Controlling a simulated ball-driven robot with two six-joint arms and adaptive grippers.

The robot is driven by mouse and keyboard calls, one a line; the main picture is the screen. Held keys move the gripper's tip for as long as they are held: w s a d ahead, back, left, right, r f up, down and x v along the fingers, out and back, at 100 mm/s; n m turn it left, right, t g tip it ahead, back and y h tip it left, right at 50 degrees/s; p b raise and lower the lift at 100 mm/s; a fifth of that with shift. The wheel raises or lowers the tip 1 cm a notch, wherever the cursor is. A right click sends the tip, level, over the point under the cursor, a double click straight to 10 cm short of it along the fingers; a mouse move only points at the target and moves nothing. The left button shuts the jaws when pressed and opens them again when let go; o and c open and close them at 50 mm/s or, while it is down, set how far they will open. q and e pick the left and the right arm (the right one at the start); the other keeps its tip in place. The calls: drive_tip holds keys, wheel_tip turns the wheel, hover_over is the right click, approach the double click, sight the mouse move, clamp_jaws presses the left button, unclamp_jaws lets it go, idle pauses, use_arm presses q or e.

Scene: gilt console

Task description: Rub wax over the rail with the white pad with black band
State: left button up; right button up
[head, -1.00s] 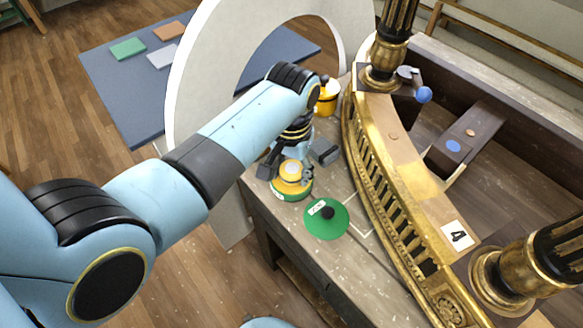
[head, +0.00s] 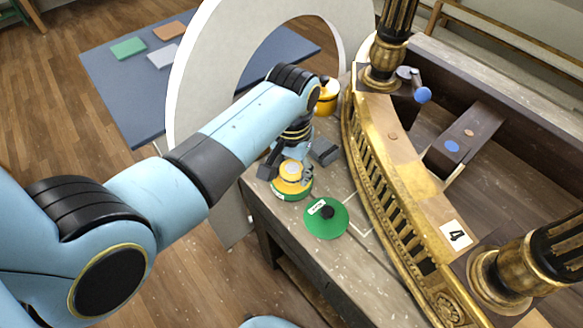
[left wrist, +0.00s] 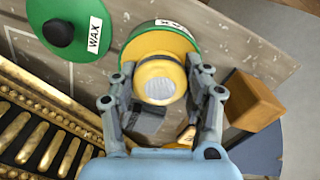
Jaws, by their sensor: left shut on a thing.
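My left gripper (left wrist: 165,95) has its fingers on either side of a yellow knob-shaped piece with a pale ribbed top (left wrist: 160,82), closed on it. This piece stands in a round green tin with yellow inside and a white label (left wrist: 180,28), which also shows in the head view (head: 278,194). In the head view the left gripper (head: 297,160) is over the tin. No white pad with a black band can be made out clearly; its face may be hidden under the knob. The gilt rail (head: 385,200) curves along the right, apart from the gripper. My right gripper is not in view.
A green lid labelled WAX with a black knob (head: 326,218) lies on the worn bench beside the tin. A yellow pot (head: 327,98) stands behind. A white arch (head: 190,75) rises behind the arm.

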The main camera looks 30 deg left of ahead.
use_arm(q)
drive_tip(key=shift+s, duration=0.1)
drive_tip(key=shift+r, duration=3.45)
